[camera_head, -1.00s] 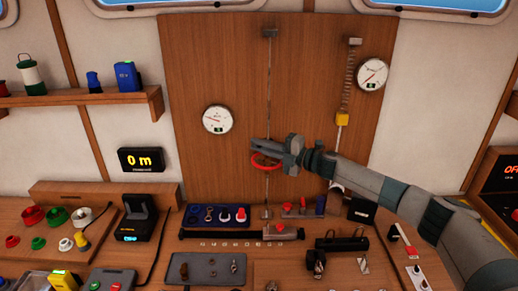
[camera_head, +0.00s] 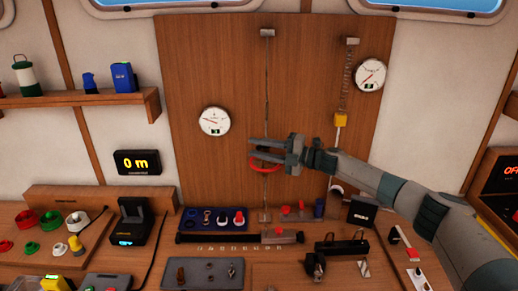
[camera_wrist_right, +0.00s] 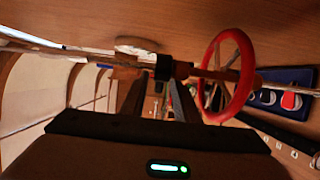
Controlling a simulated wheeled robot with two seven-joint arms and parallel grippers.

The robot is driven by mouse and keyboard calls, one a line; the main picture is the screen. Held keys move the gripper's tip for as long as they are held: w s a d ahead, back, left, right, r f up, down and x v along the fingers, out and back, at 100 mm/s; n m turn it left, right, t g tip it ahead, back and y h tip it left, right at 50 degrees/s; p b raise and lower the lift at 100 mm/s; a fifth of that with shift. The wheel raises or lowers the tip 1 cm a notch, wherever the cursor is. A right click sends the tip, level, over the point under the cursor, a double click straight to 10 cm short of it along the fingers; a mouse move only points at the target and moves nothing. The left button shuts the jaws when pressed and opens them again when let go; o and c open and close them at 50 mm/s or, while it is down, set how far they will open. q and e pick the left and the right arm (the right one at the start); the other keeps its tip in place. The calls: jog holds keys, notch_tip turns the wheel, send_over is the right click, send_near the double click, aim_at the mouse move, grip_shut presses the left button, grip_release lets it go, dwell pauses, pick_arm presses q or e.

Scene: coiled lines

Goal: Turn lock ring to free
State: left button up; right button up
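A red ring-shaped handwheel (camera_head: 267,168) sits on a thin vertical line in front of the wooden panel. It also shows in the right wrist view (camera_wrist_right: 211,96), around the rod, which runs across that picture. A dark collar (camera_wrist_right: 163,68) on the rod, beside the red wheel, looks like the lock ring; it is too small to make out in the head view. My right gripper (camera_head: 256,148) is at the line just above the red wheel. Its two fingers are apart, with the collar showing between their tips; I cannot tell whether they touch it. My left gripper is out of view.
Two round gauges (camera_head: 214,121) (camera_head: 370,75) are on the panel. A blue tray (camera_head: 195,224) and several tools lie on the bench below.

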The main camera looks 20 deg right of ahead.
jog(key=shift+d, duration=0.1)
jog(key=b+v, duration=0.7)
jog(key=v, duration=1)
jog(key=shift+s+d, duration=0.1)
